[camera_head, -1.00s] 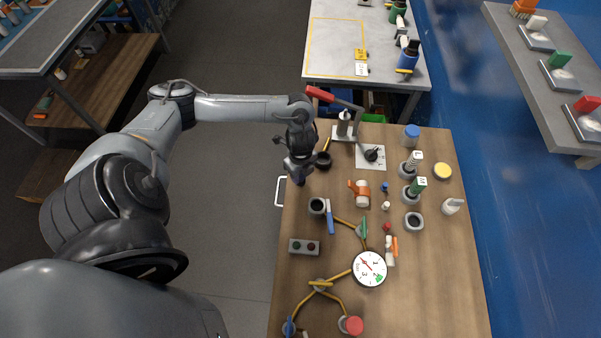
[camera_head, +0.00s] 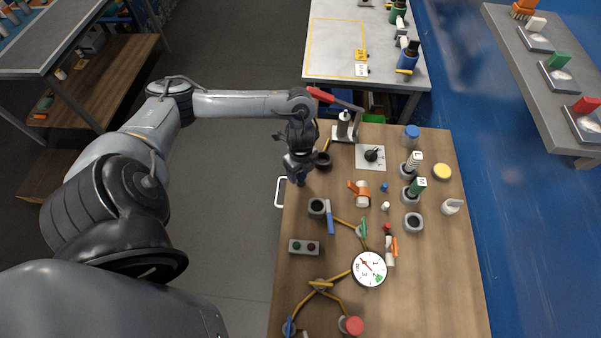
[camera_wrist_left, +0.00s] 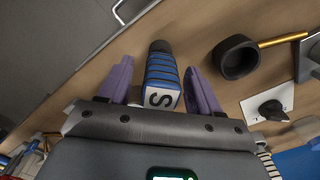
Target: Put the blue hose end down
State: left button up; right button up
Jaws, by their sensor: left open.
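The blue hose end (camera_wrist_left: 161,75) has a ribbed blue body, a dark tip and a white face marked S. In the left wrist view it lies between the purple fingers of my left gripper (camera_wrist_left: 159,68). The gripper is open, with a visible gap between the hose end and each finger. In the head view my left gripper (camera_head: 299,178) is low at the table's far left edge, and it mostly hides the hose end there. Whether the hose end rests fully on the wood is hard to tell. My right gripper is in neither view.
A black cup (camera_wrist_left: 238,60) with a yellow rod is just right of the gripper in the left wrist view. A white plate with a black knob (camera_wrist_left: 271,108) lies farther right. A dark-mouthed jar (camera_head: 317,206) and a button box (camera_head: 304,246) stand nearer on the wooden table (camera_head: 432,285).

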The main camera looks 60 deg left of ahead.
pick_arm(q)
notch_tip(320, 180, up, 10)
jog(key=p, duration=0.3)
jog(key=shift+w+f, duration=0.1)
jog(key=shift+f, duration=0.15)
jog(key=shift+d+p, duration=0.3)
jog(key=shift+d, duration=0.15)
jog(key=w+d+f+t, duration=0.1)
jog(key=d, duration=0.3)
jog(key=d+f+m+h, duration=0.1)
jog(key=d, duration=0.3)
jog(key=w+d+f+t+h, duration=0.1)
jog(key=d, duration=0.3)
jog(key=shift+w+t, duration=0.3)
jog(key=shift+w, duration=0.05)
jog(key=w+d+r+n+t+h, duration=0.1)
jog(key=d+r+n+t+h, duration=0.2)
jog(key=d, duration=1.2)
jog(key=s+a+n+g+y, duration=0.1)
jog(key=s+a+n+y, duration=0.1)
jog(key=s+n, duration=0.3)
jog(key=s+a+n+g+y, duration=0.1)
jog(key=s+a+n+y, duration=0.1)
jog(key=s+a+n, duration=0.3)
jog(key=shift+s+a+r+n+y, duration=0.35)
jog(key=shift+s+n, duration=0.35)
jog(key=shift+s, duration=0.5)
jog(key=shift+d, duration=0.15)
